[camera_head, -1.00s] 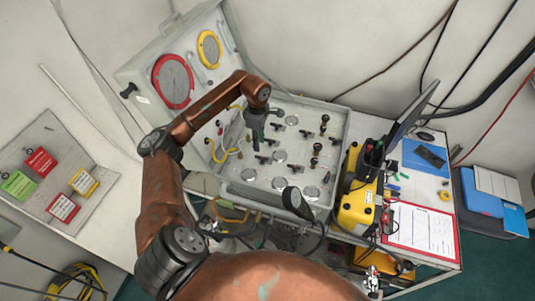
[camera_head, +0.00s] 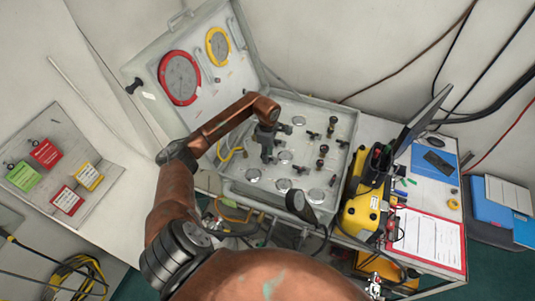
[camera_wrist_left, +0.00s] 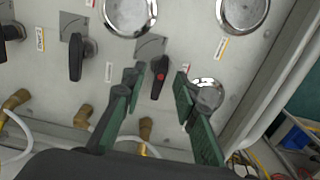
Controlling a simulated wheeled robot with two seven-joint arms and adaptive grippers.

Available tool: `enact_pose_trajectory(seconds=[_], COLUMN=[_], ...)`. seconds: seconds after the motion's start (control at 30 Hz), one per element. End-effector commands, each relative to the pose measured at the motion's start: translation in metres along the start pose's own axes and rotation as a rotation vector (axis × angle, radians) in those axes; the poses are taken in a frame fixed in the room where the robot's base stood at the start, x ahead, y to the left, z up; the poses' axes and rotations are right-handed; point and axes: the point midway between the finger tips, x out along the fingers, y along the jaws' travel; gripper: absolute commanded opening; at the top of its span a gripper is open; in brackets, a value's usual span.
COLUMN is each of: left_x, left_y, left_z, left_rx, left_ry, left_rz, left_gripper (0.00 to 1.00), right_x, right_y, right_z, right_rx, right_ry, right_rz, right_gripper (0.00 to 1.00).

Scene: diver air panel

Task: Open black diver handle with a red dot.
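The black handle with a red dot (camera_wrist_left: 160,77) sits on the grey panel in the left wrist view, between my left gripper's two green-padded fingers. My left gripper (camera_wrist_left: 160,82) is open, with one finger on each side of the handle and visible gaps between. Whether the fingertips reach down to handle depth is hard to tell. In the head view my left gripper (camera_head: 266,153) hangs over the left part of the control panel (camera_head: 340,143) and hides that handle. Another black handle (camera_wrist_left: 76,57) without a red dot is to the left. My right gripper is not seen.
Round metal gauges (camera_wrist_left: 131,14) lie beyond the handle, and a smaller round fitting (camera_wrist_left: 207,92) is close to the right finger. Brass fittings (camera_wrist_left: 83,112) line the near panel edge. A yellow case (camera_head: 358,213) stands right of the panel.

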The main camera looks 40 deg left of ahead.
Motion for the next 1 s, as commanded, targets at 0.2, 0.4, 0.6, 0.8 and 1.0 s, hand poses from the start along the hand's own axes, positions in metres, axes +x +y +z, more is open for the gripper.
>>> enact_pose_trajectory(seconds=[0.2, 0.4, 0.6, 0.8, 1.0], left_x=[0.0013, 0.0010, 0.0009, 0.0008, 0.0008], left_y=[0.0001, 0.0001, 0.0001, 0.0002, 0.0003], left_z=[-0.0003, -0.0002, -0.0002, -0.0002, -0.0003], left_rx=[0.000, 0.000, 0.000, 0.000, -0.006], left_ry=[0.000, 0.000, 0.000, 0.000, 0.001], left_rz=[0.000, 0.000, 0.000, 0.001, 0.001], left_gripper=[0.27, 0.16, 0.02, 0.00, 0.00], right_x=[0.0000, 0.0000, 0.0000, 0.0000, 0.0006], right_y=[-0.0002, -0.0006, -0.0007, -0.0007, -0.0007], right_z=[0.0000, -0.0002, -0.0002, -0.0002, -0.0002], right_rx=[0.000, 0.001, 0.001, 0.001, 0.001], right_ry=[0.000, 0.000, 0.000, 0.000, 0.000], right_rz=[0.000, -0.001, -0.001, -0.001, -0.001], right_gripper=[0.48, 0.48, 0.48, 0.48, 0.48])
